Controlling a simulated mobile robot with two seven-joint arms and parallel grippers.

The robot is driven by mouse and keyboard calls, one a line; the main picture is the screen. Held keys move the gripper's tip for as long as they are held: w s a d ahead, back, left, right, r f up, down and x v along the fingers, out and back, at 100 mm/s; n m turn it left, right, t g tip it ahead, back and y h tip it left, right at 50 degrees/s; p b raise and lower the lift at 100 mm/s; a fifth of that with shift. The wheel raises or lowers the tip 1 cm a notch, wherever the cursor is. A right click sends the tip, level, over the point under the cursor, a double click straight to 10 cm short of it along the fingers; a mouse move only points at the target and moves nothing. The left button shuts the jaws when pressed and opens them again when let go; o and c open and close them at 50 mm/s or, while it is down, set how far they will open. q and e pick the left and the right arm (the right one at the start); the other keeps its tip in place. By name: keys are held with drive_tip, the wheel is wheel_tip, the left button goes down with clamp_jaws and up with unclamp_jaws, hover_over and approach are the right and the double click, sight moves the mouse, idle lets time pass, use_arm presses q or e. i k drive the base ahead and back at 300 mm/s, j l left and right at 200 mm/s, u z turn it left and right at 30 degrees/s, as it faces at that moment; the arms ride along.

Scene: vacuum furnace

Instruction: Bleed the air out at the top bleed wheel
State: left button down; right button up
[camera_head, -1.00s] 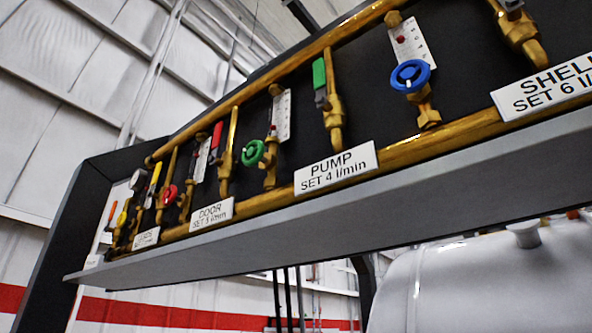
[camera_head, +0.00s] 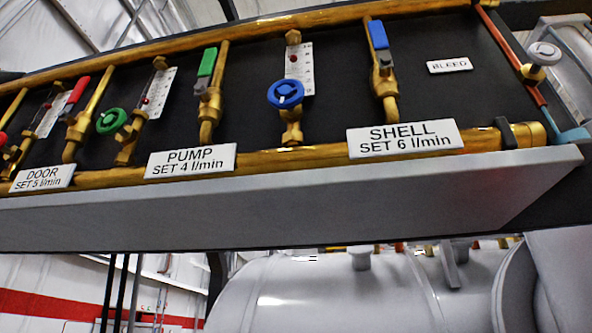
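The grey bleed wheel (camera_head: 543,53) is at the upper right of the head view, at the right end of the pipe panel. It sits on a brass fitting (camera_head: 531,72) beside the white BLEED label (camera_head: 449,66). A thin red-brown tube (camera_head: 513,55) runs past it down to a blue-grey elbow piece (camera_head: 571,135). Neither of my grippers shows in this view.
The panel carries a blue wheel (camera_head: 285,94), a blue-handled valve (camera_head: 379,36), a green wheel (camera_head: 111,120) and a green-handled valve (camera_head: 206,64). A grey ledge (camera_head: 300,200) juts out below. A large pale tank (camera_head: 340,290) stands beneath it.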

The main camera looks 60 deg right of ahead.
sight(542, 54)
drive_tip(key=z, duration=2.2)
